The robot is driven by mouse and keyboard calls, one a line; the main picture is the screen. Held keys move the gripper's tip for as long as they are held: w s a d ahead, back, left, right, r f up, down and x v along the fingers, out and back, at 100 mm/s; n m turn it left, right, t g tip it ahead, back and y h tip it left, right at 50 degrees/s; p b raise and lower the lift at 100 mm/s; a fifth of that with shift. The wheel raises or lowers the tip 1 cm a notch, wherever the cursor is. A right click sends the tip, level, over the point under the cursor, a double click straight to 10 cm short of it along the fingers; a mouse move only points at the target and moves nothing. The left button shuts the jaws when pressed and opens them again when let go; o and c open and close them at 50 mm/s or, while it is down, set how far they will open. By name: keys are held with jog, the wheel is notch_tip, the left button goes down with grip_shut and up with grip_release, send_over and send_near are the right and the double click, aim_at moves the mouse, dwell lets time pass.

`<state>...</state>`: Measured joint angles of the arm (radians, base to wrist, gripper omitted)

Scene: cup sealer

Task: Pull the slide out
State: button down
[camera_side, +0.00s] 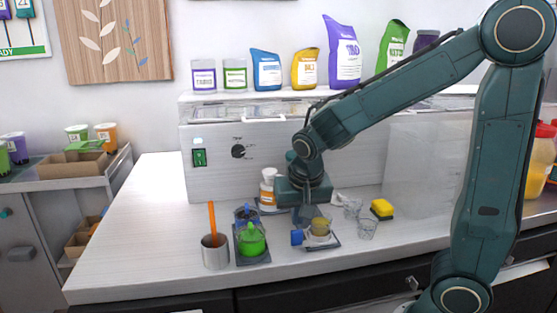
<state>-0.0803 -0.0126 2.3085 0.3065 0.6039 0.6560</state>
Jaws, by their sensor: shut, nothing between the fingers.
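My gripper (305,212) points down over the counter, just behind a small cup of yellow liquid (320,228). Its fingers are small and partly blurred; they look shut with nothing held. The yellow cup stands on a dark tray (334,244) with a blue cup (297,237) at its left. A long white machine housing (285,155) with a green switch (199,157) and a black dial (238,151) stands behind. I cannot make out which part is the slide; the gripper and wrist hide some of the area in front of the housing.
A green pot (251,240) and a metal cup with an orange stick (215,253) stand left. A white-and-orange bottle (268,188) is close to the gripper's left. Clear glasses (366,229) and a yellow sponge (382,208) stand right. The counter's left (145,225) is clear.

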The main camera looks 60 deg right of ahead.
jog(key=v, duration=0.7)
jog(key=shift+r, duration=0.3)
jog(key=shift+d, duration=0.1)
jog(key=s+a+r+n+t+y, duration=0.1)
jog(key=s+a+n+t+y, duration=0.1)
jog(key=s+n, duration=0.7)
jog(key=shift+s+a+r+t+y, duration=0.3)
jog(key=shift+s+a+r+t, duration=0.15)
jog(key=shift+s, duration=1.5)
